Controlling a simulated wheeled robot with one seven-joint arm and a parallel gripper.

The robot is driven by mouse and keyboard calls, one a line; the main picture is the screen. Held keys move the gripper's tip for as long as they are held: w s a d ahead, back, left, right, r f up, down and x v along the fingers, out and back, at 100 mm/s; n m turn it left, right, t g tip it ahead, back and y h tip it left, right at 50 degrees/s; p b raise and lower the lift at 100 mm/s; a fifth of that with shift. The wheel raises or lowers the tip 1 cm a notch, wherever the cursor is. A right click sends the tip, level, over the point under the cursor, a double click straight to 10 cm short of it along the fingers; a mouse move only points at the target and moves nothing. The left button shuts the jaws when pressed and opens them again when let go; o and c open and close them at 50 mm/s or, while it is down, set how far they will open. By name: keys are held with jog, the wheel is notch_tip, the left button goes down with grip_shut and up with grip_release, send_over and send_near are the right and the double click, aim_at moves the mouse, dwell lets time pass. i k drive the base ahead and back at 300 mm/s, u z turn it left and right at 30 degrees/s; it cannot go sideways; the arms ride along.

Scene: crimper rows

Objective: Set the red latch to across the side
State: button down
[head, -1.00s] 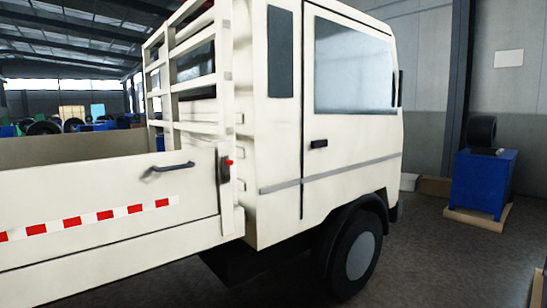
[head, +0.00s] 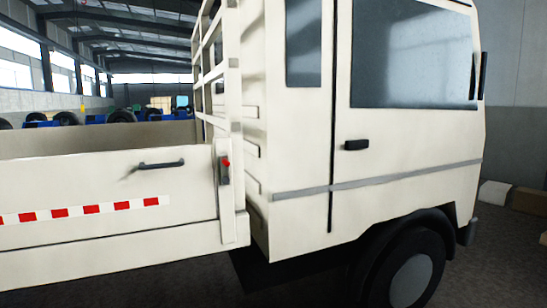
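The red latch (head: 226,163) is a small red knob on a dark grey latch body (head: 223,174). It sits on the post at the right end of the truck's white drop side (head: 80,185), beside the cab. The latch body looks upright, but it is too small to tell exactly how the red part is turned. A dark handle (head: 161,164) is on the drop side, left of the latch. My gripper is not in the head view.
The white truck cab (head: 400,140) fills the right side, with a dark front wheel (head: 410,275) below. A slatted rack (head: 218,70) rises behind the cab. Dark floor (head: 150,285) shows in front of the truck. Boxes (head: 496,192) lie by the far right wall.

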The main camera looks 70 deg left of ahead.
aim_at(224, 163)
jog(key=u, duration=0.05)
jog(key=i, duration=2.25)
jog(key=u, duration=3.55)
jog(key=i, duration=0.95)
